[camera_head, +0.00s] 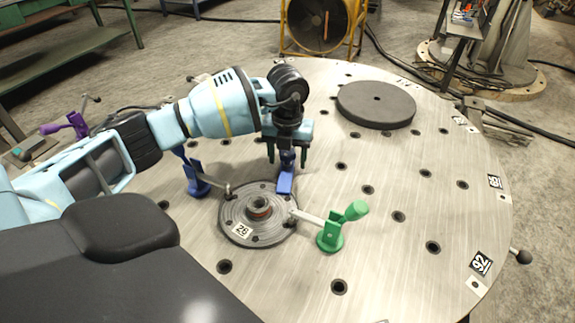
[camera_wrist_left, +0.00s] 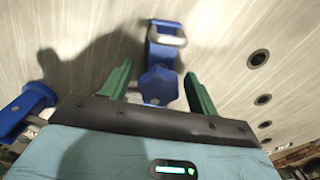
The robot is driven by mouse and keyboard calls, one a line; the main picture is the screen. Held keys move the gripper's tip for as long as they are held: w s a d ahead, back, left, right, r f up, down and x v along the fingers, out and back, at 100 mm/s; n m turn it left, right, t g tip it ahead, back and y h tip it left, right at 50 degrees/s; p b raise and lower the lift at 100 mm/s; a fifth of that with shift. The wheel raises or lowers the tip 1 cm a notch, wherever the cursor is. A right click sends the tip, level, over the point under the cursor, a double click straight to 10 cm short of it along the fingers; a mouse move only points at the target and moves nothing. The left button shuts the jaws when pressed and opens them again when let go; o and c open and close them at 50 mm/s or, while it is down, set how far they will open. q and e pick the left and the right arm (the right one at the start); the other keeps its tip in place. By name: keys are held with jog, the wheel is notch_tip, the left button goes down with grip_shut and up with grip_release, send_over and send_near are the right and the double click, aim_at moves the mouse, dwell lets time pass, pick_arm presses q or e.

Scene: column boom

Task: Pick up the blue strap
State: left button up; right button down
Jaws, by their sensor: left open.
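A blue strap clamp with a star-shaped knob shows in the wrist view (camera_wrist_left: 159,54), with a pale metal loop at its far end. In the head view its blue lower part (camera_head: 285,184) shows under my left gripper (camera_head: 287,158), at the back edge of the dark round flange (camera_head: 237,225). My left gripper is open, its green fingers pointing down at the table. In the wrist view the knob lies between the two fingers (camera_wrist_left: 158,75), with a gap on each side. In the head view the gripper hides the upper part. My right gripper is not in view.
A second blue clamp (camera_head: 196,180) stands left of the flange, and a green clamp (camera_head: 330,236) stands to its right. A dark disc (camera_head: 376,104) lies at the back of the round metal table (camera_head: 430,190). The table's right side is mostly clear, with several holes.

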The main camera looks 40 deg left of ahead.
pick_arm(q)
jog(key=shift+f, duration=0.45)
jog(key=shift+r, duration=0.15)
jog(key=c, duration=1.1)
jog(key=shift+c, duration=0.2)
notch_tip(320, 180, up, 10)
jog(key=shift+p, duration=0.35)
